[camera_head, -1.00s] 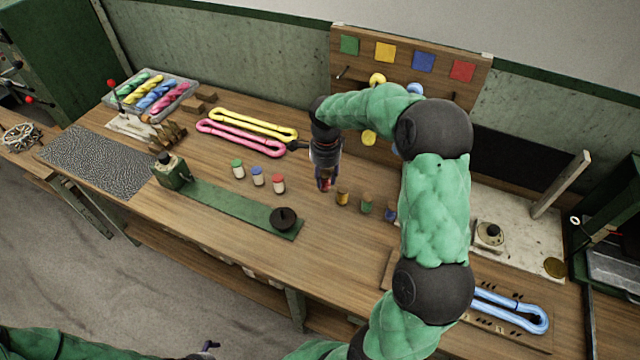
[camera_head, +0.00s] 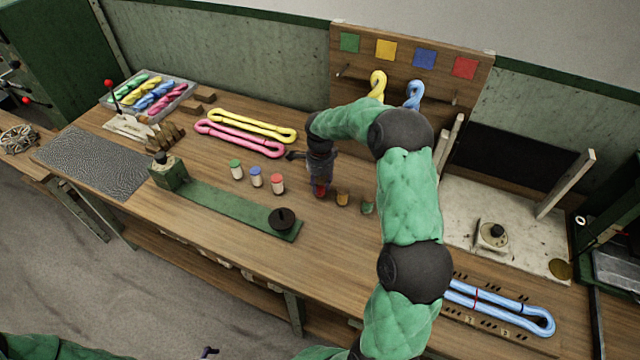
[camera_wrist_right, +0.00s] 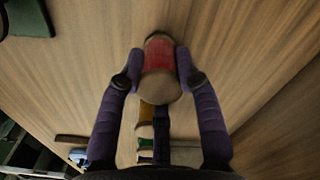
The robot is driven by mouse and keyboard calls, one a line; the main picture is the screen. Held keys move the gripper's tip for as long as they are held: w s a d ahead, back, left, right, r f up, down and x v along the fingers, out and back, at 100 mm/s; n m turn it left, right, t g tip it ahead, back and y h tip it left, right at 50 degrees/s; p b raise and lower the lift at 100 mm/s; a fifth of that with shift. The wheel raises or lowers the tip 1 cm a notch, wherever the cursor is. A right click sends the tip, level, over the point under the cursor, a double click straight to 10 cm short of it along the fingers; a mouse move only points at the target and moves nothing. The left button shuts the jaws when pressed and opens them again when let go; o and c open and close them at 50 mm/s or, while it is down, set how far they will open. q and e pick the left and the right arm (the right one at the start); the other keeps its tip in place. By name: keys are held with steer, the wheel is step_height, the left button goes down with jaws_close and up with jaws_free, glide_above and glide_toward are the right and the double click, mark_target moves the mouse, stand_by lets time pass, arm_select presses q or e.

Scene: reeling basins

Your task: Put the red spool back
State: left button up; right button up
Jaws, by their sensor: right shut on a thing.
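My right gripper (camera_head: 320,186) is shut on the red spool (camera_wrist_right: 160,55), a red-wound spool with wooden ends. In the right wrist view the spool sits between the two purple fingers. In the head view only a little red shows below the gripper, over the middle of the table; I cannot tell whether it touches the tabletop. A yellow spool (camera_head: 342,199) and a green spool (camera_head: 367,208) stand in a row just right of it. Only a small dark tip of my left gripper (camera_head: 208,352) shows at the bottom edge; its opening is not visible.
White jars with green (camera_head: 236,169), blue (camera_head: 256,177) and red (camera_head: 277,184) tops stand left of my right gripper. Pink (camera_head: 240,140) and yellow (camera_head: 252,125) skeins lie behind them. A green strip with a black knob (camera_head: 283,218) lies in front. Bare wood lies right of the knob.

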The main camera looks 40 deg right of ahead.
mark_target(320, 180)
steer(key=shift+f, duration=0.1)
steer(key=o, duration=1.1)
steer(key=shift+o, duration=0.2)
steer(key=shift+r, duration=0.25)
step_height(320, 180, up, 12)
steer(key=p, duration=0.2)
steer(key=shift+p, duration=0.4)
steer(key=shift+f, duration=0.15)
